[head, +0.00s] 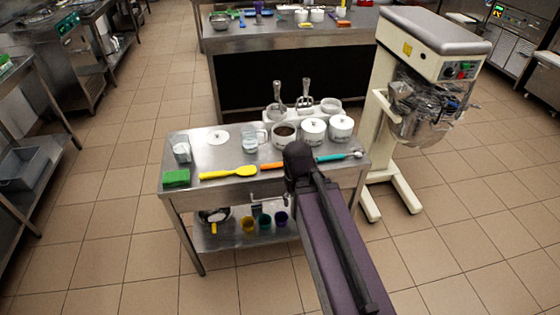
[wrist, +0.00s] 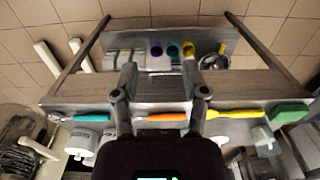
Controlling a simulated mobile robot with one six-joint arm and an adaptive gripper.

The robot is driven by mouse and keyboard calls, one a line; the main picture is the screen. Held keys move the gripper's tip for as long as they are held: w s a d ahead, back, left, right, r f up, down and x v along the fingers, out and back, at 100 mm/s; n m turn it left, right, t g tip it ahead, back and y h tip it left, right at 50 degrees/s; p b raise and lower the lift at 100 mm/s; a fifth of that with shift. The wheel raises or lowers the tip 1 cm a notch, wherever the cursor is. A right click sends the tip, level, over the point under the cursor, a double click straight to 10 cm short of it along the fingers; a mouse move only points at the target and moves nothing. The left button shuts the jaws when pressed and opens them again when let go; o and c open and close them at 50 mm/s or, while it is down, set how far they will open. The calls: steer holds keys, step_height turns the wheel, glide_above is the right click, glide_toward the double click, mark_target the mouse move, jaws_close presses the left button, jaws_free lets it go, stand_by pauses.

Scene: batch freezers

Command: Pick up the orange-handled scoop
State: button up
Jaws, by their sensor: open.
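The orange-handled scoop lies on the steel table; its orange handle (head: 271,166) shows in the head view just left of my arm, which hides the rest. In the wrist view the orange handle (wrist: 167,117) shows between my two fingers, beyond or below them. My gripper (wrist: 163,92) is open and empty, its fingers spread to either side of the handle. In the head view my gripper is mostly hidden by my arm at the table's front edge. I cannot tell how high the fingers are above the handle. The scoop's head is not clearly visible.
A yellow spoon (head: 228,173) lies left of the handle and a teal-handled scoop (head: 335,157) right. A green sponge (head: 176,178), a glass jug (head: 250,138) and white lidded pots (head: 314,130) share the tabletop (head: 215,160). A mixer (head: 425,80) stands to the right.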

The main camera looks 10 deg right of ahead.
steer(key=shift+w+d, duration=0.2)
steer(key=shift+d, duration=0.1)
steer(key=shift+d, duration=0.1)
steer(key=shift+o, duration=1)
steer(key=w+d+n+t, duration=0.1)
steer(key=w+n+t, duration=0.1)
steer(key=w+n, duration=1.5)
steer(key=w, duration=0.8)
steer(key=shift+w+d+r+n, duration=0.15)
steer(key=shift+w+r+n, duration=0.15)
steer(key=shift+w+n, duration=0.1)
steer(key=shift+f, duration=0.2)
